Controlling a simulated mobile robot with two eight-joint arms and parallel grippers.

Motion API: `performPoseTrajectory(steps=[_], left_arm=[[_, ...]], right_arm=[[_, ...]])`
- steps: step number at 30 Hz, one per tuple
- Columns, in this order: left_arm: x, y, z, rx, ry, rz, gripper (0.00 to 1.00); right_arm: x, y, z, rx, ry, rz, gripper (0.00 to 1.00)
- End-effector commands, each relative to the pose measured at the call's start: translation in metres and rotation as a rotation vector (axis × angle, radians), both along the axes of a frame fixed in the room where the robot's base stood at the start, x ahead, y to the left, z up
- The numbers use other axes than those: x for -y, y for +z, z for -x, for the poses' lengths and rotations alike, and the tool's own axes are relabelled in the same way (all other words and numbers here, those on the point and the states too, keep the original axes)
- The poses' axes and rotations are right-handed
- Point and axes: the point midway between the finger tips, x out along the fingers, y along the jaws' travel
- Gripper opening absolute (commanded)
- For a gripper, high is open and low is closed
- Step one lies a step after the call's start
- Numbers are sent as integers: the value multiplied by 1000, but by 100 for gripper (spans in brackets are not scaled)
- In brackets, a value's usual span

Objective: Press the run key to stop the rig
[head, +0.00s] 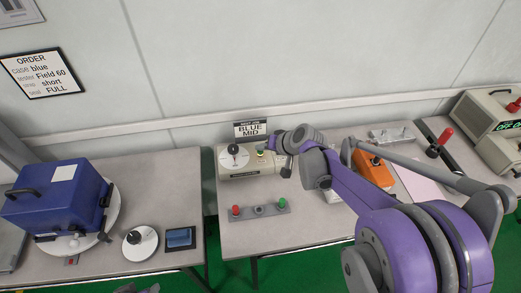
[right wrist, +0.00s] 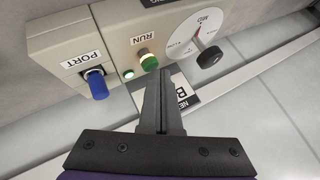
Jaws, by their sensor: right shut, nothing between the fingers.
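The rig is a beige box (head: 238,172) on the middle table, with a white dial, and it also shows close up in the right wrist view (right wrist: 115,30). A grey part at the bottom edge may be my left gripper (head: 140,289), mostly cut off.
A sign (head: 251,129) reading BLUE MID stands behind the rig. A grey bar (head: 258,210) with red and green buttons lies in front. An orange device (head: 372,170) is at right.

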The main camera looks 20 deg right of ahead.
Motion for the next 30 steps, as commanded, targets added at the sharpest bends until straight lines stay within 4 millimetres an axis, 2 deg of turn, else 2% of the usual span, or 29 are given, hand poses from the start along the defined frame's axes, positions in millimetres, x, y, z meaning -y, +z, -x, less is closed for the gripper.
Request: performPoseTrajectory(steps=[7,16,26,30], left_arm=[[0,3,0,1,0,0,50],[0,16,-2,5,0,0,50],[0,16,-2,5,0,0,50],[0,22,-2,7,0,0,50]], right_arm=[[0,3,0,0,0,0,0],[0,19,0,0,0,0,0],[0,19,0,0,0,0,0],[0,26,0,0,0,0,0]])
